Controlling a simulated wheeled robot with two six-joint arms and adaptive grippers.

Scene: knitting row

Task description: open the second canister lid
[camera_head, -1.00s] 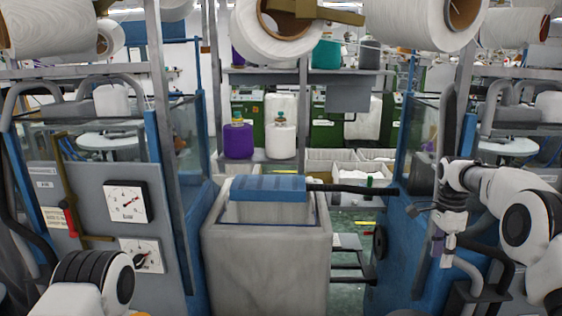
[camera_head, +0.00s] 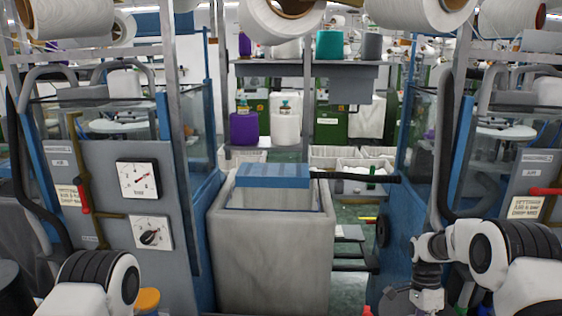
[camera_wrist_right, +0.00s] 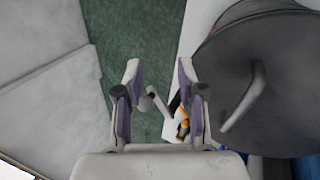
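In the right wrist view a round dark grey lid (camera_wrist_right: 285,75) with a curved lighter grey handle (camera_wrist_right: 247,95) fills the right side; I cannot tell which canister it belongs to. My right gripper (camera_wrist_right: 160,75) has its two fingers spread apart with nothing between them, to the left of the lid and not touching its handle. In the head view the right gripper (camera_head: 418,300) hangs at the bottom edge, partly cut off. A dark round canister (camera_head: 14,290) is cut off at the bottom left. The left arm's wrist shows there, but its gripper is out of view.
A grey bin (camera_head: 270,262) with a blue slab (camera_head: 274,175) across its back stands in the middle. A grey gauge panel (camera_head: 120,210) stands left and a blue machine side (camera_head: 405,240) right. An orange round top (camera_head: 147,299) shows at bottom left. Green floor (camera_wrist_right: 135,40) lies beyond the gripper.

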